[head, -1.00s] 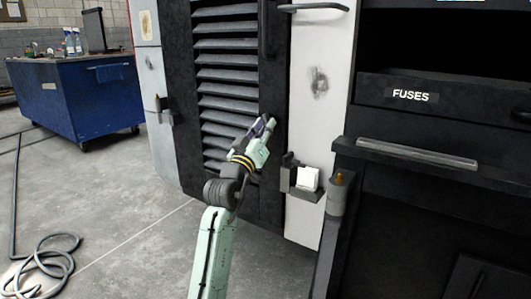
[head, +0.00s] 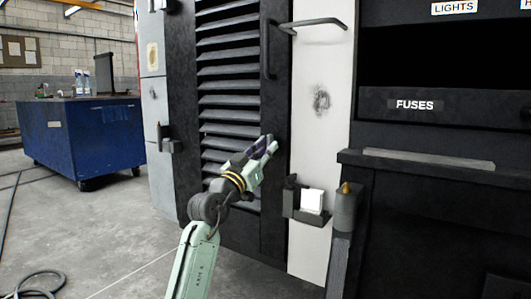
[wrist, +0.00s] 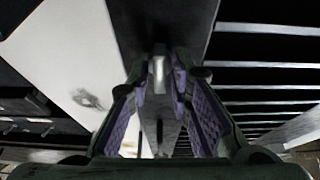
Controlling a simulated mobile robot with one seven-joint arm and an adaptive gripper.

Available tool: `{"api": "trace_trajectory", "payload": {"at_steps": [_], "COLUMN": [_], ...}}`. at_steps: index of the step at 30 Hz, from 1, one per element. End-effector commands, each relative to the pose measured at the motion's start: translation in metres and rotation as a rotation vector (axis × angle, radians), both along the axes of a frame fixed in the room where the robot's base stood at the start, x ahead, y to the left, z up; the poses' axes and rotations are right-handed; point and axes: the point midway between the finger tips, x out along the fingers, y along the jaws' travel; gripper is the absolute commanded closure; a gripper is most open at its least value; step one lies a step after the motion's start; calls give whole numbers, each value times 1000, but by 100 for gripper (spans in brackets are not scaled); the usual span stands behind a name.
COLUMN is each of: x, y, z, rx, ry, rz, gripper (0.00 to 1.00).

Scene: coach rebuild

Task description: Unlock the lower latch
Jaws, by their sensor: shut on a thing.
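The dark louvred door (head: 228,97) stands in the middle of the head view. My gripper (head: 271,145) is at its right-hand frame, below the black door handle (head: 268,48). In the wrist view my gripper (wrist: 159,78) has its purple-padded fingers closing in toward the tips on a small grey metal latch (wrist: 158,67). The latch sits on the dark door frame between the louvres and the white panel. In the head view my fingers mostly hide it, so its turn angle cannot be told there.
A small black holder with a white block (head: 312,200) juts from the white panel (head: 320,140), right of my gripper. The fuses counter (head: 420,165) is at right. A blue cart (head: 85,140) stands far left on open floor.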

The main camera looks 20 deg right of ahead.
Motion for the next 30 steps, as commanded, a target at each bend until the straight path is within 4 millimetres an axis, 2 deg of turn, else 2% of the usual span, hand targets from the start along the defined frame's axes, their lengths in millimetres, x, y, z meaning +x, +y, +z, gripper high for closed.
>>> {"api": "trace_trajectory", "payload": {"at_steps": [6, 7, 15, 25, 30], "x": [1, 1, 1, 0, 0], "y": [0, 0, 0, 0, -1], "z": [1, 1, 0, 2, 24], "rx": [0, 0, 0, 0, 0], "ry": [-1, -1, 0, -1, -5], "rz": [4, 4, 2, 1, 1], "gripper": [100, 79, 61, 60, 60]}}
